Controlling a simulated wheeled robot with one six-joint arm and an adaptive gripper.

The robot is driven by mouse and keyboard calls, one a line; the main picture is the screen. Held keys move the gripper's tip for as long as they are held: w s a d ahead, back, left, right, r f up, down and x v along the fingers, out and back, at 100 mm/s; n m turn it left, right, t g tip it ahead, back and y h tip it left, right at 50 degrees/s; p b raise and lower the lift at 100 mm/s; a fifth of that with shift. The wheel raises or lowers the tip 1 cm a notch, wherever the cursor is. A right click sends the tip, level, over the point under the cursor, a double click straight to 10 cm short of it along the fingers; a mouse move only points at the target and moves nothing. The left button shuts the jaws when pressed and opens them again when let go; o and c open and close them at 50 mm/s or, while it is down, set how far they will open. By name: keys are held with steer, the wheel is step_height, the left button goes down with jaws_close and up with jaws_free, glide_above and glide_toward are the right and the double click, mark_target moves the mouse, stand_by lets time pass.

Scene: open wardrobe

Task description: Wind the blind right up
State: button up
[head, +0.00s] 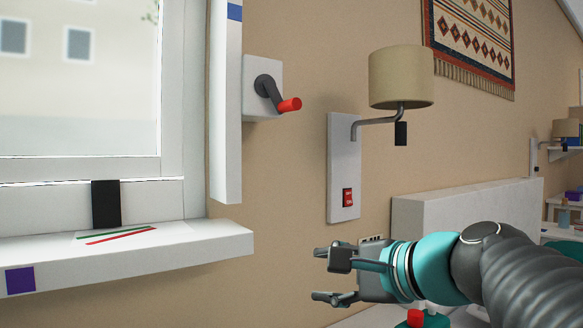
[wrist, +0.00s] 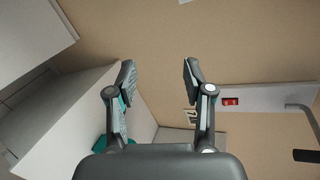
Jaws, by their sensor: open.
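A crank with a dark grey arm and a red knob (head: 289,105) sticks out from a white box (head: 261,88) on the wall, right of the window (head: 80,90). The crank arm slopes down to the right. I cannot make out a blind over the visible glass; the window's top is out of view. My gripper (head: 327,275) is open and empty, below and to the right of the crank, pointing left. In the wrist view my gripper (wrist: 158,70) has its fingers apart with bare wall beyond. The crank is not in the wrist view.
A wall lamp (head: 401,77) on a white plate (head: 343,185) with a red switch (head: 347,197) stands right of the crank, above my gripper. The white sill (head: 190,246) juts out at left, with a black block (head: 106,204) by the frame. Bare wall lies between.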

steer(key=w+r+m+t+y+b, duration=0.1)
steer(key=w+r+m+t+y, duration=0.2)
steer(key=r, duration=0.7)
steer(key=m+t+y, duration=0.3)
steer(key=m, duration=0.3)
glide_toward(298, 108)
steer(key=p+x, duration=0.1)
steer(key=x, duration=1.1)
steer(key=shift+w+a, duration=0.1)
jaws_close()
